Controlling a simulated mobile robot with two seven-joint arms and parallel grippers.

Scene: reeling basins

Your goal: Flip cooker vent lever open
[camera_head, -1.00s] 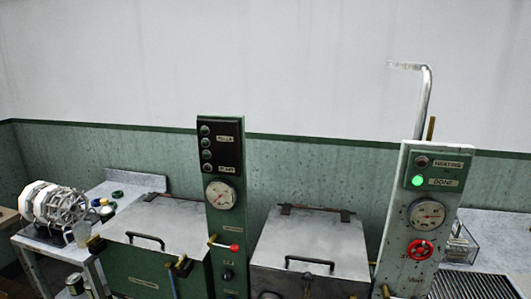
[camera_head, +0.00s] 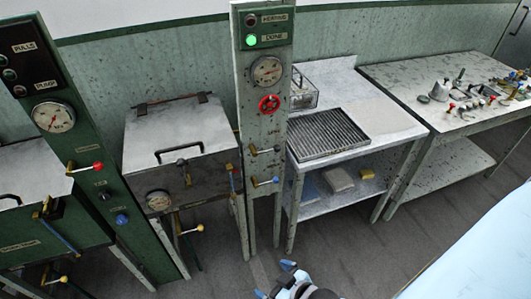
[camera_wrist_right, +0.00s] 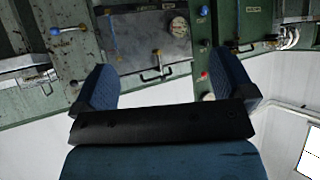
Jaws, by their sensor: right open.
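In the head view a grey control panel (camera_head: 266,100) has a lit green DONE lamp, a gauge and a red handwheel (camera_head: 269,104). My right gripper (camera_head: 275,280) is open and empty at the bottom edge, apart from the panel. Its spread fingers also show in the right wrist view (camera_wrist_right: 166,84), with panels and levers beyond. My left gripper is not in view.
A metal box with a handled lid (camera_head: 177,130) stands left of the panel, with a green panel (camera_head: 62,110) beyond it. To the right are a table with a ribbed grate (camera_head: 328,134) and another cluttered table (camera_head: 440,85). Open floor (camera_head: 330,255) lies in front.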

